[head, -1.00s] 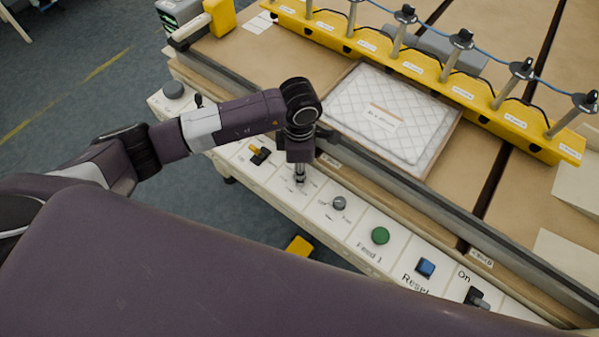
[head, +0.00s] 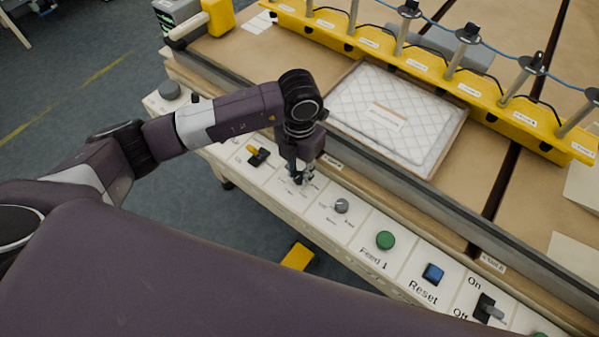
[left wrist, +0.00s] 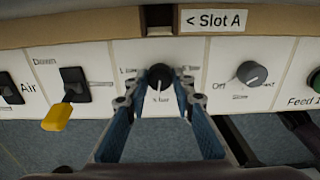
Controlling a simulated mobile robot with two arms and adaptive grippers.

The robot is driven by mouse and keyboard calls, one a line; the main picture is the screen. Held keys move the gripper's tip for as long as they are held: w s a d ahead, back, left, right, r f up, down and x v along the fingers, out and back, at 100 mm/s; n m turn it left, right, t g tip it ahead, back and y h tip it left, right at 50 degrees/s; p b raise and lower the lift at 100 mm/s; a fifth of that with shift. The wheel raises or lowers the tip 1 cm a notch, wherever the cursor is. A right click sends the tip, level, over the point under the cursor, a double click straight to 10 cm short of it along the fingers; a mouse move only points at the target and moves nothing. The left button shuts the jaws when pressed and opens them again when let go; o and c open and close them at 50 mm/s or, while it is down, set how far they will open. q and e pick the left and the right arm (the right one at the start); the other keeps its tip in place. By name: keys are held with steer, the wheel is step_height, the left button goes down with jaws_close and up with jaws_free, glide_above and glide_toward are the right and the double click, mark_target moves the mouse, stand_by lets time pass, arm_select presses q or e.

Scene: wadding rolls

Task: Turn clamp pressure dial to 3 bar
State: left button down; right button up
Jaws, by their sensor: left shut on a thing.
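The clamp pressure dial (left wrist: 159,77) is a round black knob with a white pointer line on the white control panel. In the left wrist view its pointer aims down and slightly left, towards a small label that I cannot read surely. My left gripper (left wrist: 160,88) has one finger on each side of the knob and is shut on it. In the head view my left gripper (head: 300,178) points down at the panel and hides the dial. My right gripper is not in view.
A grey knob (left wrist: 251,74) is right of the dial, and a black switch with a yellow tab (left wrist: 57,117) is left. Green (head: 385,240) and blue (head: 433,274) buttons sit further along. A quilted pad (head: 390,115) lies on the table behind, below a yellow clamp bar (head: 420,70).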

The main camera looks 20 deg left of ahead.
mark_target(299, 175)
arm_select(q)
steer(key=shift+n, duration=0.8)
steer(key=c, duration=1.6)
jaws_free()
steer(key=shift+r, duration=0.1)
step_height(299, 175, up, 12)
steer(key=shift+f, duration=0.1)
